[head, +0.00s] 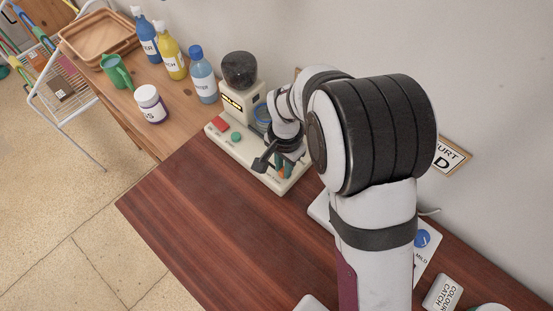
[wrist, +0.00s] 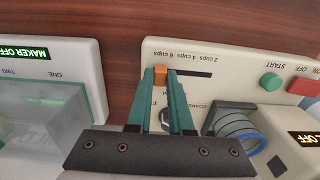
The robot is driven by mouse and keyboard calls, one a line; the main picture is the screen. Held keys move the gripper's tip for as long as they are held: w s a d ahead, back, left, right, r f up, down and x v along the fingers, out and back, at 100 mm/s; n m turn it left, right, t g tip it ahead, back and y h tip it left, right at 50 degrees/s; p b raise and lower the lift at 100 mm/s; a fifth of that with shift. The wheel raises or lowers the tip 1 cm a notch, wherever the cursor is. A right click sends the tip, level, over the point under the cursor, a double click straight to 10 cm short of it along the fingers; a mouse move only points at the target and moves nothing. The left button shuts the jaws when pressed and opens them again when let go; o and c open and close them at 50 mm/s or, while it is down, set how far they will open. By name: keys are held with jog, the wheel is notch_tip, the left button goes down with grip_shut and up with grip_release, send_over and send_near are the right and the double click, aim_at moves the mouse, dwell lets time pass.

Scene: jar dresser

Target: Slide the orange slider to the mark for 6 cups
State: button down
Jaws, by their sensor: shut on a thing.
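The orange slider (wrist: 160,75) shows in the wrist view at the left end of a dark slot (wrist: 195,74) in a cream panel. Small labels for 2, 4 and 6 cups (wrist: 183,55) run along the slot, upside down; I cannot tell for sure which one the slider stands at. The green fingers of my gripper (wrist: 160,77) are shut on the slider, one on each side. In the head view my gripper (head: 281,168) is over the front right part of the cream machine (head: 240,153), and the slider is not clear there.
Another device with a MAKER OFF display (wrist: 22,54) stands at the left. Bottles and a jar (head: 151,104) stand behind; the red-brown wood in front is clear.

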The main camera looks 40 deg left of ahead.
jog(key=shift+d, duration=0.2)
jog(key=c, duration=0.8)
grip_release()
jog(key=shift+a+r, duration=0.1)
notch_tip(320, 180, up, 16)
jog(key=shift+f, duration=0.2)
jog(key=s+d+r+m+y, duration=0.1)
jog(key=s+d+r+m, duration=0.1)
jog(key=d, duration=1)
jog(key=s+d+r+m, duration=0.1)
jog(key=s+d+m, duration=0.1)
jog(key=d, duration=1)
jog(key=s+d+f+m, duration=0.1)
jog(key=s+d+f, duration=0.1)
jog(key=s+d, duration=0.3)
jog(key=shift+s+f+m+y, duration=0.2)
jog(key=shift+s+m+y, duration=0.15)
jog(key=shift+s, duration=0.9)
